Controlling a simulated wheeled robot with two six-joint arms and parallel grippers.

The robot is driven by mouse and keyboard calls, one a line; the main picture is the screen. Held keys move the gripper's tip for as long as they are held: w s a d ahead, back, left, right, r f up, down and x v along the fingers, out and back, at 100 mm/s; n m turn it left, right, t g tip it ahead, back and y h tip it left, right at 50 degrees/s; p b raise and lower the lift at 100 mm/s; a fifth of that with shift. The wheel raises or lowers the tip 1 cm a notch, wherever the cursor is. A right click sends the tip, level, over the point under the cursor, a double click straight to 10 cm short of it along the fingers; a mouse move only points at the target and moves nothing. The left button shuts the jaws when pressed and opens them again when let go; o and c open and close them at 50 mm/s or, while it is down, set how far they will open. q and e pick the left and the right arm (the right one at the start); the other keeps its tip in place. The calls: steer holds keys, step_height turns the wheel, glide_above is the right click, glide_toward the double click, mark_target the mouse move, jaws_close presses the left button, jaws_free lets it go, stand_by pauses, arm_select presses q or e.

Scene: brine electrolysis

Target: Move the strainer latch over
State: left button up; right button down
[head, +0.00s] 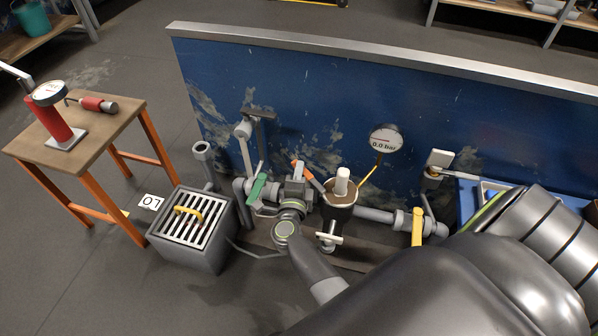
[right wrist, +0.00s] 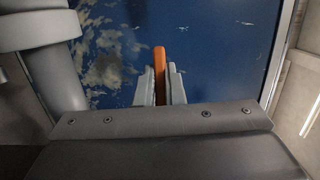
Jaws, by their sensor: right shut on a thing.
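The strainer latch looks like the short orange lever (head: 301,169) among the pipe fittings in the middle of the head view, left of a dark pot with a white cylinder on top (head: 341,192). In the right wrist view its orange bar (right wrist: 159,72) stands upright between two grey fingers. My right gripper (head: 298,182) reaches in from the lower right and is shut on the latch. In the wrist view the right gripper (right wrist: 160,85) has one finger on each side of the bar. The latch's lower end is hidden. My left gripper is not in view.
A green lever (head: 257,187) stands close on the left and a yellow lever (head: 417,227) on the right. A pressure gauge (head: 386,139) reads 0.0 bar before the blue panel (head: 320,105). A grated box (head: 190,250) and a wooden table (head: 105,125) stand left.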

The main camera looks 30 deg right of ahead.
steer(key=shift+m+g+h, duration=0.3)
steer(key=shift+h, duration=0.1)
steer(key=m+g+h, duration=0.1)
steer(key=d+m+g+h, duration=0.1)
steer(key=g, duration=0.1)
steer(key=shift+w+d, duration=0.15)
steer(key=shift+d+m+g+h+b, duration=0.3)
steer(key=shift+m+g+h, duration=0.3)
steer(key=shift+m+g, duration=0.3)
steer(key=shift+d+m+g+h+b, duration=0.15)
steer(key=shift+d+m+g+h, duration=0.25)
steer(key=shift+m+g+h, duration=0.45)
steer(key=shift+g+y, duration=0.25)
steer(key=shift+g, duration=0.1)
steer(key=c, duration=1.5)
jaws_free()
